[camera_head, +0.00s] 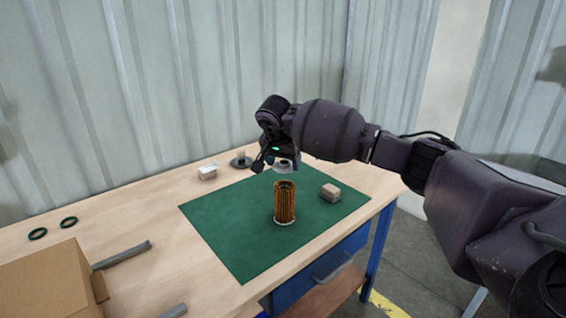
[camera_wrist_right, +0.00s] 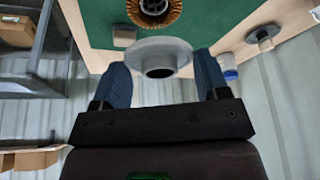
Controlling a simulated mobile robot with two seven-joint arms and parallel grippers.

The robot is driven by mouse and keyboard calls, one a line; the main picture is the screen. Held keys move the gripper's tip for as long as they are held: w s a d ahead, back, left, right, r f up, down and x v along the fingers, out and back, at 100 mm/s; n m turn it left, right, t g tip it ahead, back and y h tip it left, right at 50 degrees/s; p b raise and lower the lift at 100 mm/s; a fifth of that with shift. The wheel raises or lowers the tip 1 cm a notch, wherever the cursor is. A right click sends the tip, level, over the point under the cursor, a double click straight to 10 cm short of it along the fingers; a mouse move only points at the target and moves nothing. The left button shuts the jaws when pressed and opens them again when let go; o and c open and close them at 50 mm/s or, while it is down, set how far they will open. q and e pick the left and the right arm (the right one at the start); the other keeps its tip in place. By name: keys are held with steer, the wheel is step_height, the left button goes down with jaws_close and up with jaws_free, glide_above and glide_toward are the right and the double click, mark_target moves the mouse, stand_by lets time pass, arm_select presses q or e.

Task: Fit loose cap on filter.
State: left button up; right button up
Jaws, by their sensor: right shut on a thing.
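The filter (camera_head: 284,204) is an orange-brown pleated cylinder with a pale base rim, standing upright on the green mat. Its open top shows at the upper edge of the right wrist view (camera_wrist_right: 155,10). My right gripper (camera_head: 278,166) is above the filter and shut on the loose cap. The cap (camera_head: 285,168) is a light grey disc; in the right wrist view it has a round hub with a dark opening (camera_wrist_right: 160,58) and sits between the two fingers. The cap is apart from the filter, a little above its top. My left gripper is out of view.
On the mat (camera_head: 225,230), a small tan-and-grey block (camera_head: 330,192) sits right of the filter. Behind are a white container (camera_head: 208,171) and a grey disc with a knob (camera_head: 240,161). Green rings (camera_head: 68,223), a cardboard box (camera_head: 45,285) and a grey tube (camera_head: 122,255) lie left.

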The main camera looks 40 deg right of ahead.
mark_target(284, 189)
steer(key=shift+d, duration=0.15)
steer(key=shift+f, duration=0.45)
steer(key=shift+f+b, duration=0.65)
steer(key=shift+f, duration=1.2)
steer(key=shift+f, duration=0.65)
stand_by(0.6)
steer(key=o, duration=1)
